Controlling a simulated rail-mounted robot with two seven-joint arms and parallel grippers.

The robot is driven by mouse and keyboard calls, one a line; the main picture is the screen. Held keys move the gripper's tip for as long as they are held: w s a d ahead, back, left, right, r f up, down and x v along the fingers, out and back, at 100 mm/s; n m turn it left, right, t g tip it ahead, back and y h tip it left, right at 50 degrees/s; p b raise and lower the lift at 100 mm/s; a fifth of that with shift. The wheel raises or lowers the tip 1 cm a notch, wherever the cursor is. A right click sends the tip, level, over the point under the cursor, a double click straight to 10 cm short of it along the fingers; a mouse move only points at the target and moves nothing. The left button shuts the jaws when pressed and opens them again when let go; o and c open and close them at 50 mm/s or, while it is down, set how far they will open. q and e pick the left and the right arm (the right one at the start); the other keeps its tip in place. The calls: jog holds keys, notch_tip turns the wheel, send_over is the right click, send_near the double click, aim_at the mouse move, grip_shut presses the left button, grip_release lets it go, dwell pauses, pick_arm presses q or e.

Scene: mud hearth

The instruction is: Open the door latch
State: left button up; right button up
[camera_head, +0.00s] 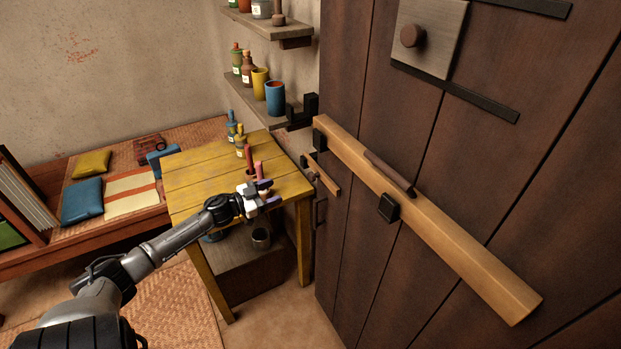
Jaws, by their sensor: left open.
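The dark plank door (350,60) fills the right side. A long pale wooden bar (455,245) lies across it, with a dark grip (390,173) on its face. A black bracket (388,208) sits at the bar's lower edge. A black hook-shaped catch (302,112) is on the wall beside the door. A smaller wooden latch piece (325,177) sits lower, at the door's edge. My left gripper (270,194) is open in front of the yellow table, left of the small latch and apart from it. My right gripper is not in view.
The yellow table (200,177) stands left of the door, with bottles on top. Wall shelves (238,95) with jars and cups are above it. A low bench with cushions (82,200) is at left. A square plate with a round knob (432,40) is high on the door.

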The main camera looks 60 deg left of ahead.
aim_at(309, 178)
pick_arm(q)
jog(key=w, duration=0.3)
jog(key=w+b, duration=0.1)
jog(key=w, duration=0.3)
jog(key=w+b, duration=0.1)
jog(key=w, duration=0.3)
jog(key=shift+w+d, duration=0.1)
jog(key=shift+d, duration=0.2)
jog(key=shift+w+d, duration=0.1)
jog(key=shift+w, duration=1.25)
jog(key=shift+c, duration=0.3)
grip_shut()
